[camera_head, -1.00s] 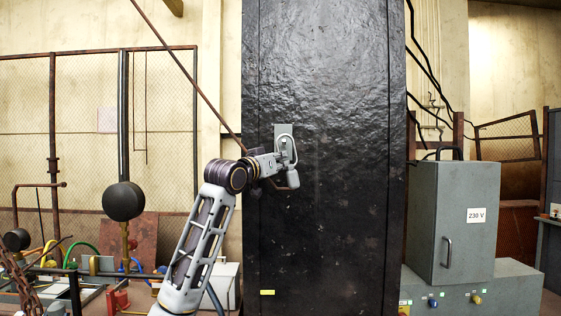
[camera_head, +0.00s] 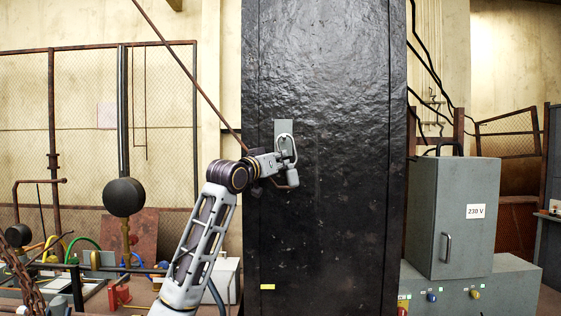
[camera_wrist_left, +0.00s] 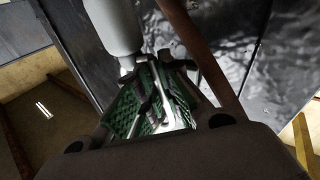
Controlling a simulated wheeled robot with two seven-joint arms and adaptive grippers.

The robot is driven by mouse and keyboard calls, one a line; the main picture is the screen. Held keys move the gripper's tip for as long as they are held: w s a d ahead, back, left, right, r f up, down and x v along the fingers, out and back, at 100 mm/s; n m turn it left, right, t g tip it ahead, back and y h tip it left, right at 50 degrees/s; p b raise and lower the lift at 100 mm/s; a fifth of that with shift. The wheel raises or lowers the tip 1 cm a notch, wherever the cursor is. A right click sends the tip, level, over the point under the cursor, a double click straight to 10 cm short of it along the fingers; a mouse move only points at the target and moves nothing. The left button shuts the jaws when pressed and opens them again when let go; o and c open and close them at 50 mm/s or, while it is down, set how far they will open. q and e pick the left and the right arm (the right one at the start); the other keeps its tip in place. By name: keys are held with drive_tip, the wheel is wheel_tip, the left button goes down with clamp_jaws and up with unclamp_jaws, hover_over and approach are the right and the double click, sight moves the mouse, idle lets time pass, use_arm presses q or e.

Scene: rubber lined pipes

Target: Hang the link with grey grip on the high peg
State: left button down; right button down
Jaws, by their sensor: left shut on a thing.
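The link, a pale metal loop (camera_head: 293,148) with a grey grip (camera_head: 293,176) hanging below it, is in front of the black column in the head view. The loop overlaps a small grey plate (camera_head: 281,128) on the column; whether it is around a peg or only in front of one I cannot tell. My left gripper (camera_head: 280,165) is shut on the link, at the plate's lower part. In the left wrist view the grey grip (camera_wrist_left: 112,25) shows beside the green finger pads (camera_wrist_left: 152,103). My right gripper is not in view.
The black column (camera_head: 330,220) fills the middle. A thin rusty rod (camera_head: 185,70) slants down toward my left wrist. A brown bar (camera_wrist_left: 200,50) passes close to the fingers in the left wrist view. A grey 230 V cabinet (camera_head: 455,215) stands at the right.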

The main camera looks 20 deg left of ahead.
use_arm(q)
drive_tip(key=c, duration=1.5)
unclamp_jaws()
drive_tip(key=v, duration=1.2)
drive_tip(key=shift+a, duration=0.1)
